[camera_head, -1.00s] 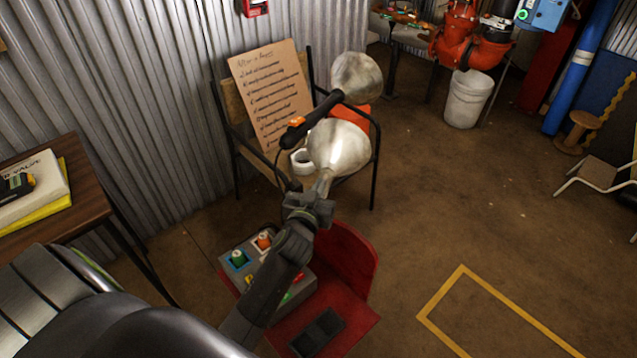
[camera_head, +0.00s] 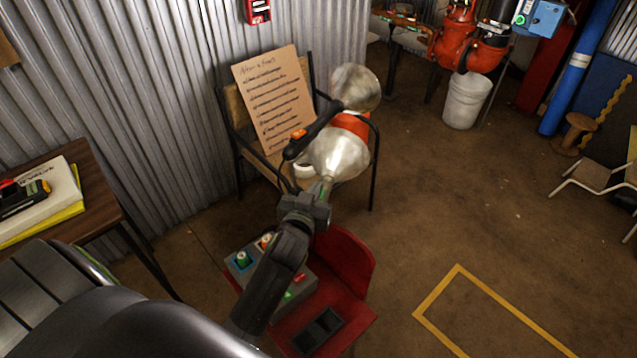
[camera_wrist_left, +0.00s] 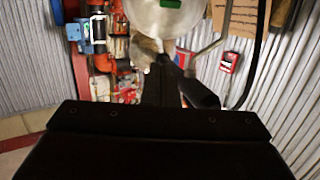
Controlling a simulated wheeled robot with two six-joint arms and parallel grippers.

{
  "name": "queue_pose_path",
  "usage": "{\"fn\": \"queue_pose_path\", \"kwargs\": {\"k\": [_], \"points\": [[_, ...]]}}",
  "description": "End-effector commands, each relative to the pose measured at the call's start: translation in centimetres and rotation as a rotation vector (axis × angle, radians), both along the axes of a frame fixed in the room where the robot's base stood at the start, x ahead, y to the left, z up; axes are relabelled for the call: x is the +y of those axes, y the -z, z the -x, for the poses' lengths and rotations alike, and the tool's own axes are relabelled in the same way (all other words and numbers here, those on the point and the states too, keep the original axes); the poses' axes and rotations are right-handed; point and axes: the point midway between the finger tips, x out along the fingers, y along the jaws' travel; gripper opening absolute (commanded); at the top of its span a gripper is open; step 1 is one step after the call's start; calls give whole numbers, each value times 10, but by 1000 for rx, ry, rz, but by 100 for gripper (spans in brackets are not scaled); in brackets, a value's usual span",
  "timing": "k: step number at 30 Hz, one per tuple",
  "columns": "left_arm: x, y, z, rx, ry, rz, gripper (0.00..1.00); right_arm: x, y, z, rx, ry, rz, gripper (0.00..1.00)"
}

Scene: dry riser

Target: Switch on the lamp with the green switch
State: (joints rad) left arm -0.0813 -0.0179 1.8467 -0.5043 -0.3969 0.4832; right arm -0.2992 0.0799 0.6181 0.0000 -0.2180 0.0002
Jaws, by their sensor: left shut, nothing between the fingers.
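Two round metal lamp shades show in the head view, an upper one (camera_head: 356,87) and a lower one (camera_head: 338,153). A dark lamp stem (camera_head: 316,130) with an orange switch (camera_head: 298,134) runs to the upper shade. A small green part (camera_head: 325,188) shows just below the lower shade, by my left fingertips. In the left wrist view a green switch (camera_wrist_left: 170,3) sits against a metal shade (camera_wrist_left: 160,20) at the top edge. My left gripper (camera_head: 321,197) is shut and empty, close to the green part; I cannot tell whether they touch. My right gripper is not in view.
A grey control box (camera_head: 313,283) with coloured knobs and buttons sits on a red chair (camera_head: 345,262) below my left arm. A chair with a written cardboard sign (camera_head: 272,98) stands behind the lamps. A wooden table (camera_head: 92,212) is at left.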

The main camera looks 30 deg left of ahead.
Motion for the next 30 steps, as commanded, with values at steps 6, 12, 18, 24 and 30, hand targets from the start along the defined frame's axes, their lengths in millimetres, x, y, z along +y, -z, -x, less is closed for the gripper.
{"fn": "queue_pose_path", "kwargs": {"k": [6, 12, 18, 24, 30], "points": [[-7, -15, 35, 1, -1, 2, 0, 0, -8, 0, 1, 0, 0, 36], [-10, -21, 47, 0, -1, -1, 0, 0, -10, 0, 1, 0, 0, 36], [-10, -21, 49, -1, 0, -1, 0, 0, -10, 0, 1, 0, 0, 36], [-10, -21, 49, -1, 0, -1, 0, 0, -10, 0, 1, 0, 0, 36], [-9, -21, 50, 4, -2, -1, 0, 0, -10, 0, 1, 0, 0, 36]]}}
